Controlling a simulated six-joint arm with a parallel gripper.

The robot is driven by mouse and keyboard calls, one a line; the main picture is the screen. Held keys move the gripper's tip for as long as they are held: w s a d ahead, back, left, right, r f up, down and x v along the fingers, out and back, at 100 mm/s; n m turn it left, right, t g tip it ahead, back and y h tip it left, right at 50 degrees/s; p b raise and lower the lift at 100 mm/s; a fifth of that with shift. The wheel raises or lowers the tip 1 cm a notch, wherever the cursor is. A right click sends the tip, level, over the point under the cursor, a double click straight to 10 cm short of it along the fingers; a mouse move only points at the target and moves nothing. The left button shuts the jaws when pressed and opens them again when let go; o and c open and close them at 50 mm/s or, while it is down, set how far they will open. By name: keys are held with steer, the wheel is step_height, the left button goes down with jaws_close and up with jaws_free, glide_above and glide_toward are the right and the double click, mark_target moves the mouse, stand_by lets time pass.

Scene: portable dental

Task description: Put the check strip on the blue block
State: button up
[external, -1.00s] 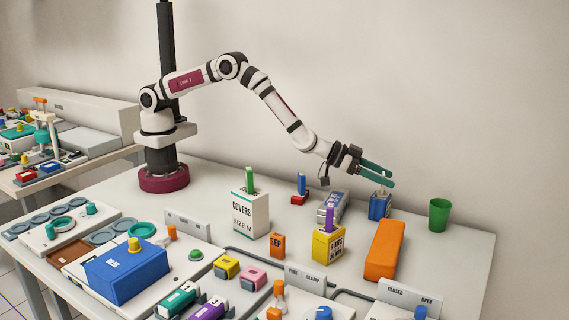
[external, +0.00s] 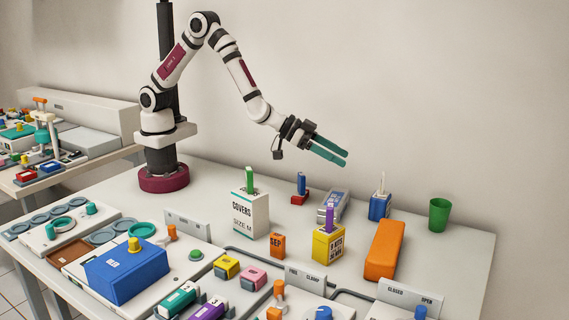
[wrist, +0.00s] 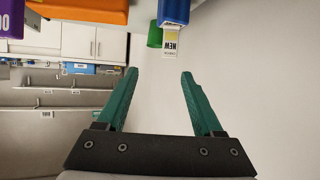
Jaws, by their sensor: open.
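The check strip (external: 381,183) is a thin pale strip standing upright at the top of the small blue block (external: 380,206) on the right of the table. In the wrist view, which looks upside down, the strip (wrist: 170,43) shows a yellow band and the word NEW, against the blue block (wrist: 174,12). Its lower end is hidden, so I cannot tell how deep it sits. My gripper (external: 345,158), with green fingers, is open and empty. It is above and left of the block, clear of the strip. Both fingertips (wrist: 159,73) show in the wrist view.
A green cup (external: 439,215) stands right of the block, and an orange box (external: 385,250) lies in front. A yellow box (external: 327,246) with a purple piece and a white COVERS box (external: 250,216) stand to the left. The air around my gripper is free.

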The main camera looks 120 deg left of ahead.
steer(key=s+d+r+m+g+h, duration=0.45)
steer(key=s+d, duration=0.35)
steer(key=s, duration=0.4)
steer(key=s+a+r+m+g+y, duration=0.2)
steer(key=s+m+g, duration=0.2)
steer(key=s, duration=2.8)
steer(key=g, duration=0.3)
steer(key=shift+m+g, duration=0.35)
